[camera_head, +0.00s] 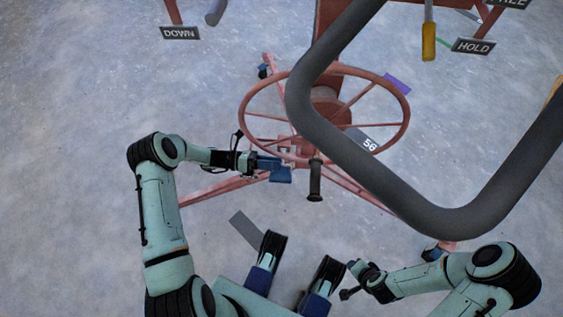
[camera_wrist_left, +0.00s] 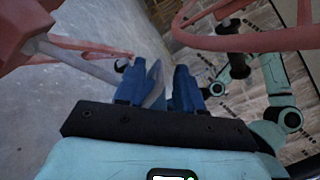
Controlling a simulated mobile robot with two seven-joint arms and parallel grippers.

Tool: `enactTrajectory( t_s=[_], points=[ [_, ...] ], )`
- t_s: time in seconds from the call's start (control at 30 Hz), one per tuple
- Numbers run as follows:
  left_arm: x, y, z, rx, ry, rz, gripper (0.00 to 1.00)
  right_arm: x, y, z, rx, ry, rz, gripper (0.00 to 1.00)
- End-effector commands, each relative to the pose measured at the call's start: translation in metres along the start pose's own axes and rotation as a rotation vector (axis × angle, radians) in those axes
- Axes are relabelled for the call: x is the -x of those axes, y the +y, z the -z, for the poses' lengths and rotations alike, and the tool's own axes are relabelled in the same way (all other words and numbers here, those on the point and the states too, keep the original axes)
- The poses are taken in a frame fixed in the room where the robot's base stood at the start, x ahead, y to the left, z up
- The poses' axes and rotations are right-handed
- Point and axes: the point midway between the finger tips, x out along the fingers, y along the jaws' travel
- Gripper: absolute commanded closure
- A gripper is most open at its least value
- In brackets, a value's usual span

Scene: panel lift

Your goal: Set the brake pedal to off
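My left gripper (camera_head: 281,170) is low beside the red handwheel's left front, over the red base legs. Its blue fingers also show in the left wrist view (camera_wrist_left: 162,88), apart, with a grey flat piece (camera_wrist_left: 154,84) between them. A grey bar (camera_wrist_left: 72,58) runs from a red part toward that piece; it may be the brake pedal, but I cannot tell its setting or whether the fingers touch it. In the head view the pedal cannot be made out behind the gripper. My right gripper (camera_head: 351,283) is at the lower middle, away from the lift; its fingers are unclear.
The red handwheel (camera_head: 247,107) with a black handle (camera_head: 315,180) stands close to my left gripper. A thick grey bent bar (camera_head: 388,185) crosses the right side. DOWN (camera_head: 179,33) and HOLD (camera_head: 473,46) signs hang at the top. The floor at left is clear.

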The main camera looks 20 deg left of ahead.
Motion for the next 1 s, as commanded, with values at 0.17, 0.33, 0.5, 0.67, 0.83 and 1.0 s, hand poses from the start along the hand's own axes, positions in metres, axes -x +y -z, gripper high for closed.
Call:
enactTrajectory(
  t_s=[0.17,0.33,0.5,0.67,0.83,1.0],
  points=[
    [0.044,0.001,0.0,-0.002,0.0,-0.004,0.64,0.003,-0.004,0.004,0.004,0.013,0.007,0.6],
    [0.076,0.0,0.0,-0.001,0.0,-0.001,0.64,0.004,-0.005,0.005,0.005,0.017,0.009,0.6],
    [0.095,0.0,-0.001,0.0,-0.001,0.002,0.64,0.004,-0.005,0.005,0.005,0.016,0.008,0.6],
    [0.1,-0.001,-0.001,0.001,0.0,0.003,0.64,0.004,-0.004,0.005,0.005,0.016,0.008,0.6],
    [0.1,-0.001,-0.001,0.001,0.0,0.003,0.64,0.004,-0.004,0.005,0.005,0.016,0.008,0.6],
    [0.099,-0.001,-0.001,0.0,0.0,0.003,0.64,0.004,-0.004,0.005,0.005,0.015,0.007,0.6]
  ],
)
